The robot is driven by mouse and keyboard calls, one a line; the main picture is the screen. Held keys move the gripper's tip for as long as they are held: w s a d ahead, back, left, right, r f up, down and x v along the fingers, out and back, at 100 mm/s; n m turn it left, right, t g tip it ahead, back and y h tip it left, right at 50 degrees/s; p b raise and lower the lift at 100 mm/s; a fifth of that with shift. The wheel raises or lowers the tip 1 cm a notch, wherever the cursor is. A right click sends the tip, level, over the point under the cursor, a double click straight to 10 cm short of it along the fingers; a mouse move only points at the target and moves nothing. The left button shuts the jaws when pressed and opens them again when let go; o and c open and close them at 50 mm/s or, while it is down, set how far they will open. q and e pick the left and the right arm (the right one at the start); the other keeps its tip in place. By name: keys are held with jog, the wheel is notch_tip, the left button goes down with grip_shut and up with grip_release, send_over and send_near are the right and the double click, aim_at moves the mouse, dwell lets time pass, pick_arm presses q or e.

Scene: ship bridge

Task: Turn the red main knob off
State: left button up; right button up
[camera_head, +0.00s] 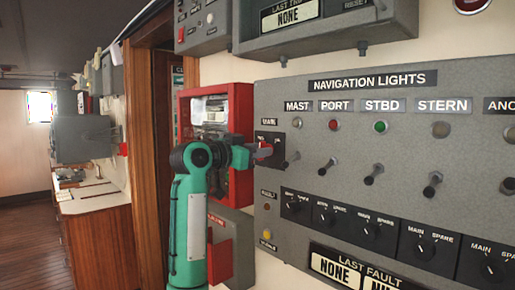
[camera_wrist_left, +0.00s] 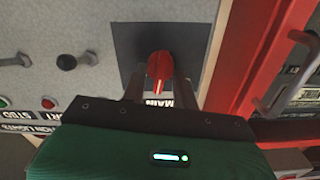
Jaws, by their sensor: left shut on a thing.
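The red main knob (camera_head: 264,150) sits on a dark square plate at the left edge of the grey navigation lights panel (camera_head: 450,85). In the left wrist view the red knob (camera_wrist_left: 160,70) stands between the two fingers of my left gripper (camera_wrist_left: 160,88), in front of the dark plate marked MAIN (camera_wrist_left: 130,45). My left gripper (camera_head: 258,151) is shut on the knob, reaching it from the left. In the head view the gripper partly hides the knob and its plate. My right gripper is in neither view.
A red-framed box (camera_head: 243,105) is on the wall just left of the panel, close behind my left arm. Toggle levers (camera_head: 328,166) stick out from the panel to the right. A grey box with a red lever (camera_head: 219,262) is below. A wooden door frame (camera_head: 143,130) is further left.

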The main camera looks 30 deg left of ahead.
pick_arm(q)
jog(key=n+p, duration=0.4)
jog(key=n, duration=0.6)
jog(key=shift+a+n, duration=0.15)
jog(key=shift+n, duration=0.15)
jog(key=shift+f+n+p, duration=0.1)
jog(key=shift+n+p, duration=0.2)
jog(key=o, duration=0.9)
jog(key=shift+o, duration=0.2)
jog(key=b+v, duration=0.4)
jog(key=v, duration=0.9)
jog(key=shift+s+a, duration=0.25)
jog(key=shift+s, duration=0.05)
